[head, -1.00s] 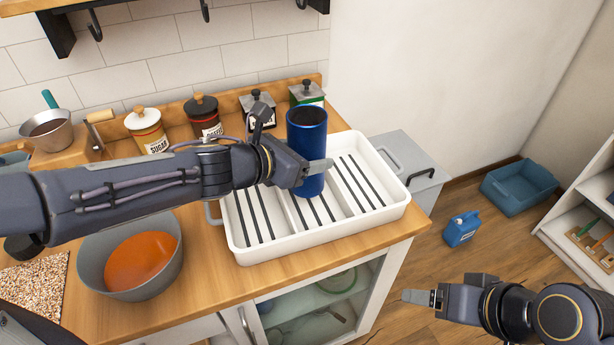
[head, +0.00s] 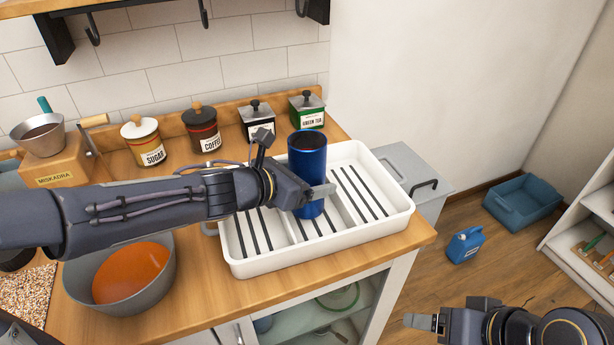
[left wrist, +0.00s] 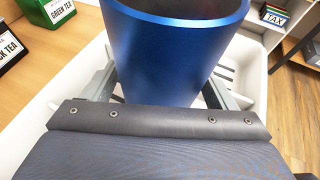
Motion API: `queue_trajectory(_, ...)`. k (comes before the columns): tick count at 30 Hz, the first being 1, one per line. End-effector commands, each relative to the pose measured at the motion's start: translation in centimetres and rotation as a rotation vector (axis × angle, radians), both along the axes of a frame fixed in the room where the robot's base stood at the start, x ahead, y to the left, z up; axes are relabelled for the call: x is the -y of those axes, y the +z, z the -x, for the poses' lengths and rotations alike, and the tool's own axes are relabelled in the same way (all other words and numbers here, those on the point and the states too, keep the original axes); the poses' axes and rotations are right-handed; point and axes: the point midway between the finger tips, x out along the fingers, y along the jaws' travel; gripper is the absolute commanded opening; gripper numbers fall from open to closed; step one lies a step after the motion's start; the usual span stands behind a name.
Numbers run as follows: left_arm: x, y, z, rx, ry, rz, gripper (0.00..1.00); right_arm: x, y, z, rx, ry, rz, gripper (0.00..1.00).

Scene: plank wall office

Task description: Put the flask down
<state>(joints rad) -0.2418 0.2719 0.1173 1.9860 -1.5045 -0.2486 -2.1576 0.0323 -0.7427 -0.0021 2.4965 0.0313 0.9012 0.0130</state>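The blue flask (head: 307,160) stands upright over the middle of the white tray (head: 392,228) with dark ribs, on the wooden counter. My left gripper (head: 318,193) reaches in from the left with its fingers around the flask's lower half. In the left wrist view the flask (left wrist: 180,55) fills the space between both fingers, its open rim toward the camera. The flask's base is at or just above the tray floor; I cannot tell if it touches. My right gripper (head: 424,322) is low at the right, away from the counter, holding nothing visible; its finger gap is not clear.
Sugar (head: 143,143), coffee (head: 202,128), black tea (head: 257,119) and green tea (head: 307,110) canisters line the wall behind. A grey bowl (head: 160,290) with orange contents is left of the tray. A blue jug (head: 465,245) and bin (head: 522,200) are on the floor.

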Motion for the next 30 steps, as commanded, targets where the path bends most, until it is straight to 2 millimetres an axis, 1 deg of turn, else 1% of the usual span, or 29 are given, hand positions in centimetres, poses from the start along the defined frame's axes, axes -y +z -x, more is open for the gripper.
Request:
queue_trajectory(8,0.0,0.0,0.0,0.0,0.0,0.0,0.84,0.0,0.0,0.0,0.0,0.0,0.0,0.75)
queue_trajectory(12,-0.2,0.7,0.1,0.0,0.001,0.0,0.84,0.0,0.7,0.0,0.0,0.0,0.0,0.75)
queue_trajectory(17,-2.1,1.9,1.8,0.001,0.004,0.0,0.84,0.0,1.7,0.0,0.0,0.0,0.0,0.75)
queue_trajectory(24,-5.7,3.9,5.0,0.003,0.004,0.0,0.84,0.0,3.7,0.0,0.0,0.0,0.0,0.75)
queue_trajectory(30,-7.7,4.8,6.9,0.002,0.002,-0.001,0.84,0.0,4.5,0.0,0.0,0.0,0.0,0.75)
